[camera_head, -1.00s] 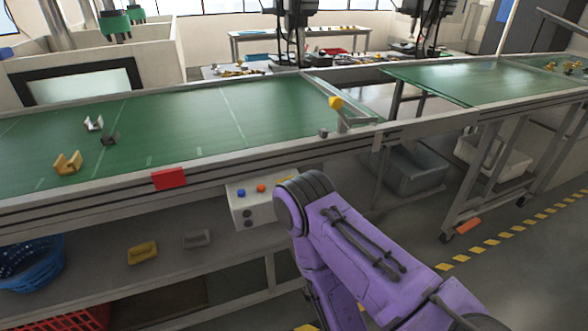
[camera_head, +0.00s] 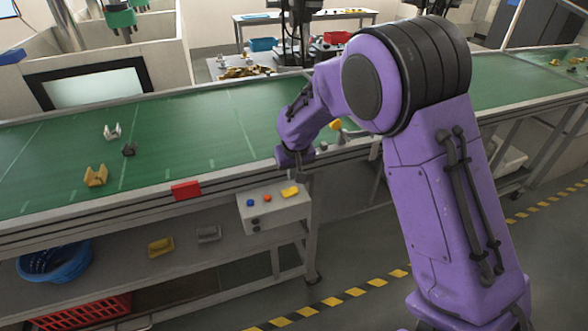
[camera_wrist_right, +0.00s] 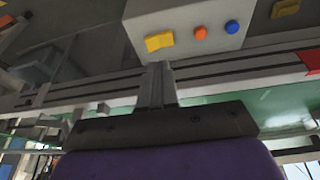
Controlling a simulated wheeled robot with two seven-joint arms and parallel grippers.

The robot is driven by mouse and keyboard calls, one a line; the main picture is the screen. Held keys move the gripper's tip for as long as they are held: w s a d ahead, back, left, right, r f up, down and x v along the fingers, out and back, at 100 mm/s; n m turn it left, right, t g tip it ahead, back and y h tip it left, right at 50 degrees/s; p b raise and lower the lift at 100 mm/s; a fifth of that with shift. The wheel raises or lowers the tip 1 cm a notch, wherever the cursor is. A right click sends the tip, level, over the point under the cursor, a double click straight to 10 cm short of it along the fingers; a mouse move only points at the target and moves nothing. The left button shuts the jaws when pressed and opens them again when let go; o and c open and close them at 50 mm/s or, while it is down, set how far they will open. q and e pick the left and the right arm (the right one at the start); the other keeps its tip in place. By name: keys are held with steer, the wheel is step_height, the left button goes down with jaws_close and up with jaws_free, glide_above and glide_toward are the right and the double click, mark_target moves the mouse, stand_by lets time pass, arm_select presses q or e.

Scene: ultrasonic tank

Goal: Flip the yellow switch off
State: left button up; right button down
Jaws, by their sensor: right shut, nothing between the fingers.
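The yellow switch (camera_head: 290,191) sits on the top right of a pale control box (camera_head: 262,213), beside a red-orange button (camera_head: 267,198) and a blue button (camera_head: 250,202). The wrist view is upside down and shows the yellow switch (camera_wrist_right: 159,42) at the end of the box (camera_wrist_right: 190,18). My right gripper (camera_head: 300,178) is shut and empty, pointing down just above the switch in the head view. In the wrist view its fingertips (camera_wrist_right: 157,66) are close to the switch; I cannot tell if they touch it. My left gripper is not in view.
The green conveyor (camera_head: 200,128) runs behind the box, with a red block (camera_head: 185,190) on its front rail. Several small brackets lie on the belt. A blue basket (camera_head: 55,262) and a red crate (camera_head: 85,312) stand below left.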

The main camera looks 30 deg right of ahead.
steer(key=r, duration=0.3)
steer(key=d+r, duration=0.1)
steer(key=r, duration=0.1)
steer(key=shift+w+r, duration=0.15)
steer(key=shift+w, duration=0.2)
steer(key=p, duration=0.4)
glide_toward(293, 189)
steer(key=x, duration=0.5)
steer(key=shift+w, duration=0.15)
steer(key=shift+d+f, duration=0.1)
steer(key=shift+f, duration=0.45)
